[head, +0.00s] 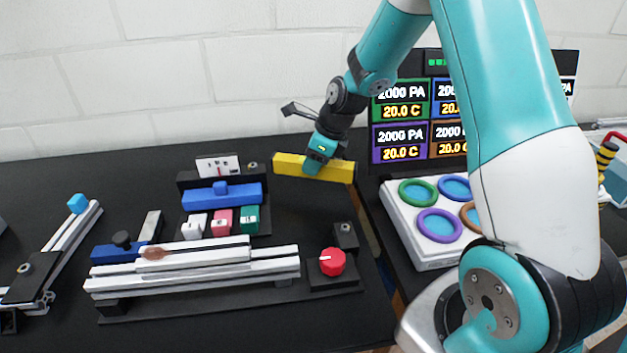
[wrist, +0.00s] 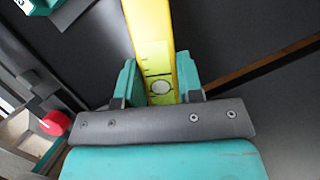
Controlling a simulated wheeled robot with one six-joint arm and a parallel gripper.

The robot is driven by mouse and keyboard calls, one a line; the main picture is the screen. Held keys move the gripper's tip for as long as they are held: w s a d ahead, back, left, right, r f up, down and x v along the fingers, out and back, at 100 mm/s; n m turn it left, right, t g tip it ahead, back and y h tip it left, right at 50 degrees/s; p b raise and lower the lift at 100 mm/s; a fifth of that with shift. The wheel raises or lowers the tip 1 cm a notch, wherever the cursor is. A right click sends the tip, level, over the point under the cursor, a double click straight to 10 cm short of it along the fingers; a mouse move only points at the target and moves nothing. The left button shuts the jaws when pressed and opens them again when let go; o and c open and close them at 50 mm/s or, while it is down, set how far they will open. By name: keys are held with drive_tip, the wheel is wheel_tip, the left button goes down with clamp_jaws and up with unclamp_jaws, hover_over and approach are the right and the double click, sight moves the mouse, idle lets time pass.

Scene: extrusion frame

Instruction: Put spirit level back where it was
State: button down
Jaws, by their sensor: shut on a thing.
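The spirit level is a yellow bar (head: 338,171) at the back right of the black table in the head view. My gripper (head: 313,168) is around its middle, with the level sticking out on both sides. In the wrist view the yellow level (wrist: 152,30) runs up between the two teal fingers of my gripper (wrist: 160,82), and a round pale vial shows between them. The gripper is shut on the level. I cannot tell whether the level touches the table.
Left of the level stands a rack with a blue block (head: 222,195) and white, red and green blocks. Aluminium extrusions (head: 190,275) and a red knob (head: 333,262) lie in front. A white panel with coloured rings (head: 418,235) and a display (head: 402,140) stand right.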

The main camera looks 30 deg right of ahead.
sight(314, 194)
drive_tip(key=shift+f, duration=3)
drive_tip(key=shift+f, duration=0.15)
drive_tip(key=c, duration=0.8)
unclamp_jaws()
